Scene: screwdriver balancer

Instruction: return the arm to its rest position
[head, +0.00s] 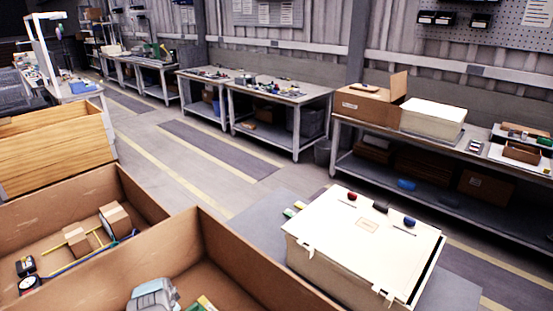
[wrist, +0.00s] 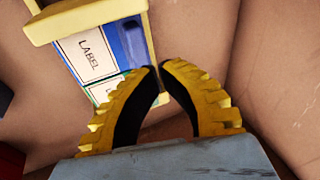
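In the wrist view my gripper (wrist: 160,69) has two yellow ribbed fingers with black inner pads. Their tips are nearly together, and no object shows between them. Just past the tips lies a yellow-edged piece with a white panel marked LABEL (wrist: 88,55) and blue and green parts. I cannot tell whether the fingertips touch it. Brown cardboard-like surfaces surround it. In the head view a grey-blue rounded part (head: 153,295) shows inside the near carton (head: 185,250) at the bottom edge; I cannot tell whether it is my gripper. The fingers do not show there.
Another open carton (head: 150,190) at left holds small boxes and a black tape measure (head: 26,266). A large white case (head: 340,240) with screwdriver-like handles on its lid stands at right. Workbenches (head: 275,92) line the wall. The striped floor (head: 215,150) between is open.

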